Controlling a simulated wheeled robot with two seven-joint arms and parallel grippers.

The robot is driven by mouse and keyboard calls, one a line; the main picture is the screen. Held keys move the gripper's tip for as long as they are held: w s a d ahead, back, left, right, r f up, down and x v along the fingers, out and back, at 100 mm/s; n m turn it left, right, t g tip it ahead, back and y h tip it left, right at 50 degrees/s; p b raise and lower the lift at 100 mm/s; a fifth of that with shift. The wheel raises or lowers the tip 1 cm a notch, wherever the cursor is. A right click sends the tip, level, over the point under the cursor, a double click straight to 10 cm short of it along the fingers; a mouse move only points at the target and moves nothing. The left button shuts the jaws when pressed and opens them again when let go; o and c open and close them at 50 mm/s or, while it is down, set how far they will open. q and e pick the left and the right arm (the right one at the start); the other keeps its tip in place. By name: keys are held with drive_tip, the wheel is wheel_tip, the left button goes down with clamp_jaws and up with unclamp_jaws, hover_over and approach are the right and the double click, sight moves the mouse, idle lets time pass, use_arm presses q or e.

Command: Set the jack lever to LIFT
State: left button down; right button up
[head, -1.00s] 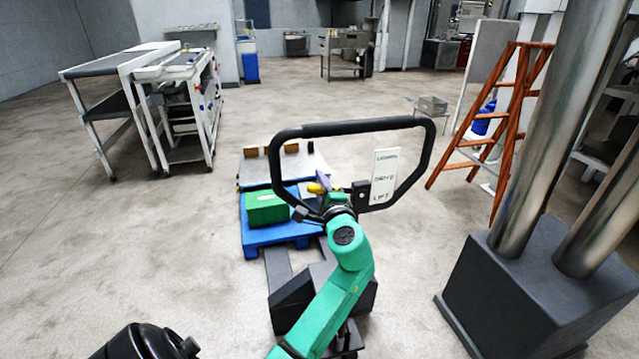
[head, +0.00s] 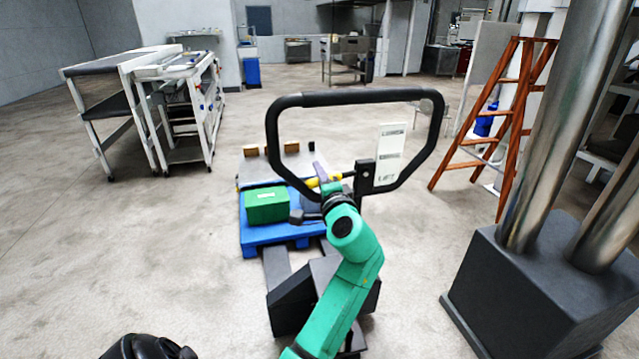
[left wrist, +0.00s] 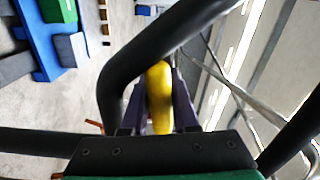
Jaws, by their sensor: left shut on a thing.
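The pallet jack's black loop handle (head: 355,97) stands in front of me in the head view. A white label plate (head: 389,152) is on its right side; LIFT is its lowest word. The yellow jack lever (head: 330,181) sticks out to the left from a black block (head: 364,176) beside the plate. My left gripper (head: 316,178) is at the lever inside the loop. In the left wrist view the lever (left wrist: 159,98) lies between the fingers, and my left gripper (left wrist: 158,110) is shut on it. The lever's exact setting is hard to tell. My right gripper is not visible.
A blue pallet (head: 262,236) with a green box (head: 266,205) is on the jack's forks. White carts (head: 190,100) stand at left. An orange ladder (head: 490,120) and a dark pillar base (head: 545,300) are at right. The floor at left is clear.

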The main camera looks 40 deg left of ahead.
use_arm(q)
drive_tip(key=shift+f, duration=0.15)
drive_tip(key=c, duration=0.7)
unclamp_jaws()
